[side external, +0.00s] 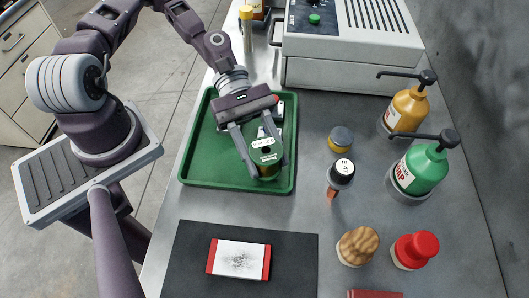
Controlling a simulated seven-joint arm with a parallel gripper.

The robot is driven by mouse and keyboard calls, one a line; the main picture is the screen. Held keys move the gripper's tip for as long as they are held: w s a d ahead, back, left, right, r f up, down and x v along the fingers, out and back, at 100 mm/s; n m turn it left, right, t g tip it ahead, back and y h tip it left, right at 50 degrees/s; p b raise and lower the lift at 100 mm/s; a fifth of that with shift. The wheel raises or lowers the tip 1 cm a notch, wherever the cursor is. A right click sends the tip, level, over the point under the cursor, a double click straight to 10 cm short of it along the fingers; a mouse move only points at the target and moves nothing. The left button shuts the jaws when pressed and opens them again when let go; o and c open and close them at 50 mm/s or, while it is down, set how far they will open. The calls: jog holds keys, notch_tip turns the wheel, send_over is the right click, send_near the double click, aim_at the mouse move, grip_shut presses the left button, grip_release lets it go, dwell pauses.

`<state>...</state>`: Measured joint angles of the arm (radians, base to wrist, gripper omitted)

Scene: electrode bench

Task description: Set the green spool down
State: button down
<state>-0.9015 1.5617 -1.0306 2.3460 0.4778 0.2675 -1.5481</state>
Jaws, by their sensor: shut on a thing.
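The green spool (266,151) has a round green top with a white label. My gripper (265,161) points down over the green tray (208,174) and is shut on the spool, one finger on each side. A gold-coloured part shows below the green top. The spool is over the front right part of the tray; I cannot tell whether its underside touches the tray floor. A red and white item (279,106) shows partly behind my gripper in the tray.
Pump bottles, orange (405,108) and green (420,168), stand farther right. A dark mat (195,255) lies in front. A grey machine (350,70) stands behind. The tray's left half is clear.

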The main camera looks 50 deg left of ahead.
jog(key=shift+f, duration=0.55)
jog(key=c, duration=0.8)
grip_release()
jog(key=shift+o, duration=0.2)
